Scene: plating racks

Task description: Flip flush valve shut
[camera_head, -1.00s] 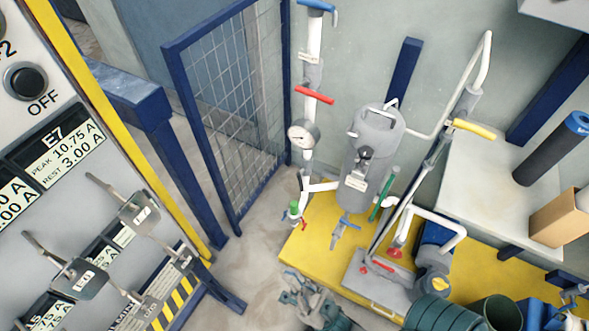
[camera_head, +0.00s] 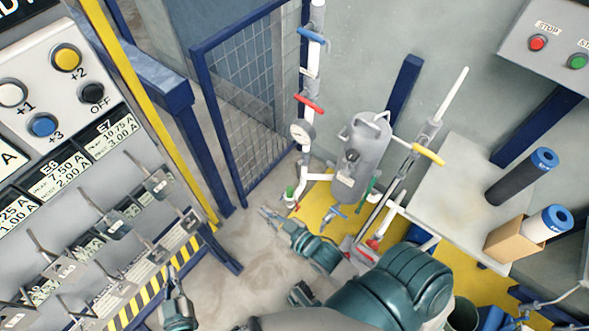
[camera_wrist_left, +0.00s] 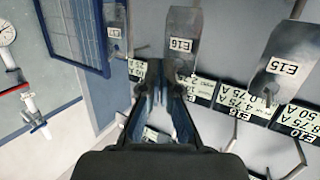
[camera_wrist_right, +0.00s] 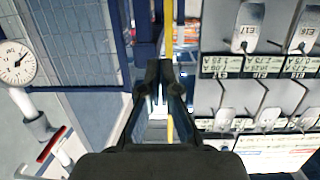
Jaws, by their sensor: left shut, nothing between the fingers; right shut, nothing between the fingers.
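A pipe rig with a grey tank (camera_head: 362,150) stands on a yellow base. Its valve handles include an upper blue one (camera_head: 311,36), a red one (camera_head: 308,104), a yellow one (camera_head: 428,154), a green one (camera_head: 368,190) and a lower blue one (camera_head: 337,211). I cannot read which is the flush valve. My right gripper (camera_head: 265,212) is shut and empty, left of the yellow base, apart from the handles. My left gripper (camera_head: 171,272) is shut and empty, low by the panel. In the right wrist view a red handle (camera_wrist_right: 52,145) shows at lower left.
A control panel with buttons and hanging tags (camera_head: 118,224) fills the left. A blue mesh gate (camera_head: 245,105) stands behind the floor gap. A pale table (camera_head: 455,190) with rolls is at right. My right arm covers the base's front.

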